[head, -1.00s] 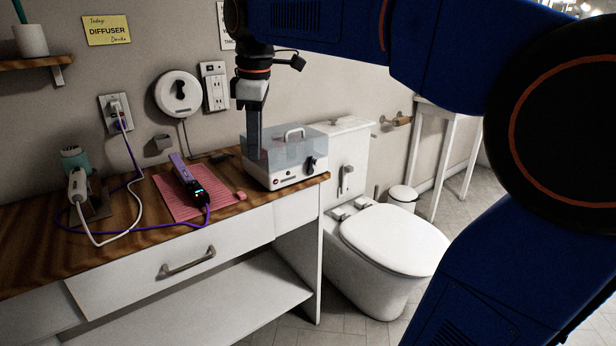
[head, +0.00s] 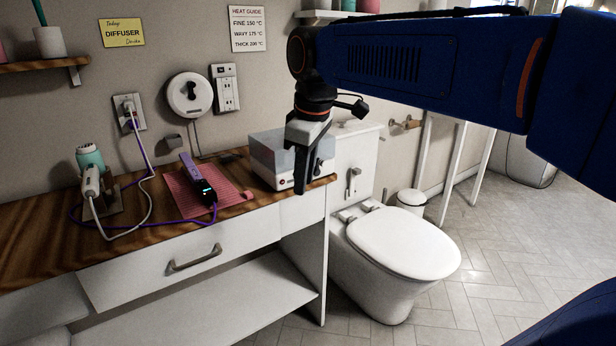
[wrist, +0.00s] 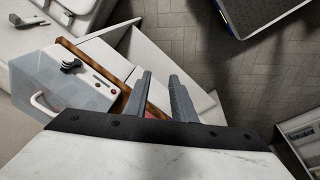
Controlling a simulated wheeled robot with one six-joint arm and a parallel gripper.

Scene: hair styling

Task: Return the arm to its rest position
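My gripper (head: 302,188) hangs pointing down in front of the clear-lidded white box (head: 262,155) at the right end of the wooden counter. In the wrist view its two fingers (wrist: 160,76) stand apart with nothing held between them. Below them the wrist view shows the white furniture and the floor. My arm reaches in from the right, its blue link held high across the picture. The white box, with a dark knob and a handle, also shows at the left of the wrist view (wrist: 62,90).
A purple flat iron (head: 197,178) with a lit display lies on a pink mat (head: 233,192). A teal-and-white dryer (head: 90,160) and a white corded tool (head: 92,183) stand at the left. A toilet (head: 400,243) is right of the counter (head: 40,228). Open floor (head: 500,240) lies further right.

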